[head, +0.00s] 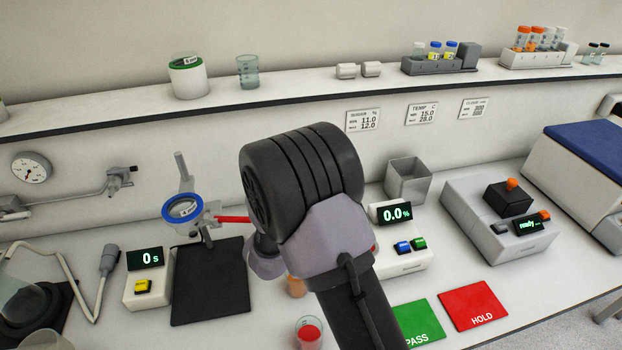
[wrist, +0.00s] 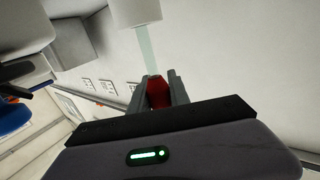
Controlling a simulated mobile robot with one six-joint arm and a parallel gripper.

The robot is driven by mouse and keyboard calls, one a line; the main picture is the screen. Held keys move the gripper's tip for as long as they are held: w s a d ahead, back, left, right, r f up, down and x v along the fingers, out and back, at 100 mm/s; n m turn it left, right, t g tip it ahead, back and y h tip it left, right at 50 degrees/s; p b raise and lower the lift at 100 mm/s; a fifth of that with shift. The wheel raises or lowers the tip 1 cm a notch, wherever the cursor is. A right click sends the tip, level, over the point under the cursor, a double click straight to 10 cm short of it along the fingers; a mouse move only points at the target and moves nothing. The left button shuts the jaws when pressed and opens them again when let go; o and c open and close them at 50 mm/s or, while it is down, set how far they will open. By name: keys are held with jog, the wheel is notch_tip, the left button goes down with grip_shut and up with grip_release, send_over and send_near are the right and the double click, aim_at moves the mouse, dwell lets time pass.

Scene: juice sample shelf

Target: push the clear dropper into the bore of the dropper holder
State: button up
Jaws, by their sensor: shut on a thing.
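In the wrist view, my gripper (wrist: 157,88) is shut on the red end of the clear dropper (wrist: 158,93). The dropper's pale, see-through tube (wrist: 149,48) points away from my fingers. Its far end meets the lower edge of a white block (wrist: 138,12), which looks like the dropper holder. No bore shows, and I cannot tell whether the tip is inside, touching, or only in line with the block. In the head view, my dark wrist and arm hide the gripper, the dropper and the holder.
A stand with a blue-rimmed cup (head: 183,208) and a red rod (head: 235,219) is left of my arm. A 0.0% meter (head: 395,214) and a metal bin (head: 408,181) are to its right. A cup with red contents (head: 309,333) stands close below.

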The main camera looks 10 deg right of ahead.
jog(key=shift+f+b, duration=1.05)
jog(key=shift+b, duration=0.25)
jog(key=o, duration=0.9)
jog(key=shift+s, duration=0.1)
